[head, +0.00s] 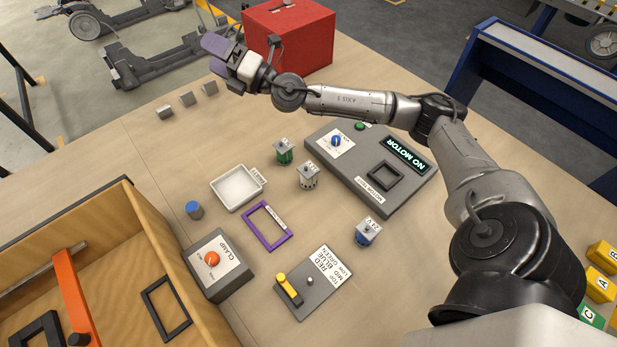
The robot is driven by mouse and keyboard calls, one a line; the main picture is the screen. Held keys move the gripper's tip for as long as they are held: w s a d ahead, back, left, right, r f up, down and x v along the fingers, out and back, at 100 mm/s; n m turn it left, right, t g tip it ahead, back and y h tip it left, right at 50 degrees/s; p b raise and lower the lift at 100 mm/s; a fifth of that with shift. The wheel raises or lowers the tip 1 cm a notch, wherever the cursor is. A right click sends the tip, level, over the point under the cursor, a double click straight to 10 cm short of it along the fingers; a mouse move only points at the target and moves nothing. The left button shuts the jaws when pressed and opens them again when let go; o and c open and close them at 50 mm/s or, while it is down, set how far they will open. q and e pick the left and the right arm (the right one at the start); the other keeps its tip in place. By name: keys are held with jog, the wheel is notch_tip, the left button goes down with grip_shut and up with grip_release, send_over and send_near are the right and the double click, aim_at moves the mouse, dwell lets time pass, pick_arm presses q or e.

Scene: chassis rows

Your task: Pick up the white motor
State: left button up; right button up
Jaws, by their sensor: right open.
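The white motor (308,179) stands upright on the table in the middle, with a grey top and a small label beside it. A green motor (284,155) stands just behind it to the left, and a blue motor (366,235) stands nearer to the front right. My right gripper (217,52) is open, with purple on its fingers, up at the back left near the red box. It is well apart from the white motor. My left gripper is not in view.
A grey motor tester (413,190) with a "NO MOTOR" display lies right of the motor. Nearby are a white tray (226,190), purple frame (249,224), clamp box (209,281) and lever panel (311,300). A red box (318,40) stands behind; a wooden crate (127,212) is at left.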

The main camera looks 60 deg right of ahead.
notch_tip(320, 180, down, 11)
jog(key=n+g+y, duration=0.4)
jog(key=n+g, duration=0.3)
jog(key=g, duration=0.1)
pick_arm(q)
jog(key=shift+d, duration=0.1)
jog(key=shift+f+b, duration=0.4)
pick_arm(e)
jog(key=g+h, duration=0.8)
jog(key=g, duration=0.7)
send_over(308, 169)
jog(key=f, duration=2.3)
jog(key=shift+w+d, duration=0.2)
jog(key=shift+d, duration=0.05)
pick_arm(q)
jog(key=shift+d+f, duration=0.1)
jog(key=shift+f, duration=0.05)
pick_arm(e)
jog(key=shift+f, duration=1.05)
pick_arm(q)
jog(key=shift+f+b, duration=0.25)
jog(key=shift+b, duration=0.15)
pick_arm(e)
jog(key=f, duration=0.4)
jog(key=shift+s+a, duration=0.2)
jog(key=shift+s, duration=0.1)
